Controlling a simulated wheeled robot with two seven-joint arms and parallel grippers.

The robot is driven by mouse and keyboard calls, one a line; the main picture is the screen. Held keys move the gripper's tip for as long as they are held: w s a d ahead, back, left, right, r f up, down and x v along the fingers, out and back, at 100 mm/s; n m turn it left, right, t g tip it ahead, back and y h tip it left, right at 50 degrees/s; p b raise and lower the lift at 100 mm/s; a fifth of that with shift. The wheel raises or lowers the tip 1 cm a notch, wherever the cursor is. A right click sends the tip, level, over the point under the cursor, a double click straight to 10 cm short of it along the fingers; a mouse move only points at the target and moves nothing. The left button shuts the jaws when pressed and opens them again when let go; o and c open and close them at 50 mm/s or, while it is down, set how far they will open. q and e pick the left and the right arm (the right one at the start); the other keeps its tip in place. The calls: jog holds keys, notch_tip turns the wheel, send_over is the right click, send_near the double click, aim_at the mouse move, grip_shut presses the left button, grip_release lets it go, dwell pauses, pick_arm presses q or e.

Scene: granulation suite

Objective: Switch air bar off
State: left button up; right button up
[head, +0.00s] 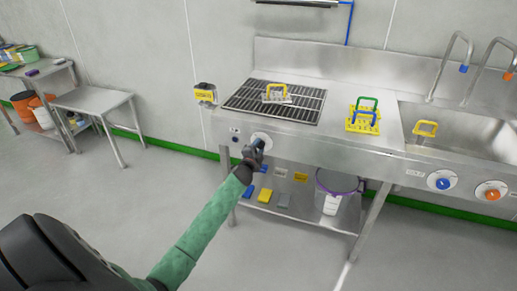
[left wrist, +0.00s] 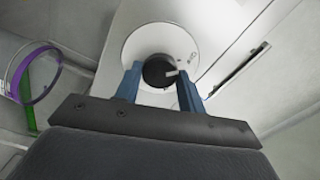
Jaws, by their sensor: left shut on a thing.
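A round white dial (head: 262,137) is on the front panel of the steel sink bench, below the grate. Its black knob (left wrist: 157,69) shows in the left wrist view, with a pale mark pointing right. My left gripper (head: 254,150) is at this dial, its blue fingers on both sides of the knob and shut on it. The gripper hides part of the dial in the head view. The air bar (head: 300,3) is a dark bar on the wall above the grate, with a blue hose at its right. My right gripper is not in view.
The bench has a black grate (head: 250,105) with a yellow-handled item (head: 277,93), and green- and blue-handled yellow items (head: 362,118) beside the sink. A blue knob (head: 443,183) and an orange knob (head: 491,194) are further right. Several blocks and a purple-rimmed bucket (head: 335,190) are on the lower shelf.

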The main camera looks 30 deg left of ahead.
pick_arm(q)
jog(key=shift+a, duration=0.1)
dwell(0.3)
jog(key=o, duration=1)
jog(key=shift+c, duration=0.2)
jog(key=shift+s, duration=0.1)
jog(key=shift+s+f, duration=0.1)
jog(key=shift+s, duration=0.35)
jog(key=b+v, duration=0.1)
jog(key=v, duration=0.5)
jog(key=shift+s+d+b, duration=0.25)
jog(key=shift+s+b, duration=0.05)
jog(key=shift+s, duration=0.05)
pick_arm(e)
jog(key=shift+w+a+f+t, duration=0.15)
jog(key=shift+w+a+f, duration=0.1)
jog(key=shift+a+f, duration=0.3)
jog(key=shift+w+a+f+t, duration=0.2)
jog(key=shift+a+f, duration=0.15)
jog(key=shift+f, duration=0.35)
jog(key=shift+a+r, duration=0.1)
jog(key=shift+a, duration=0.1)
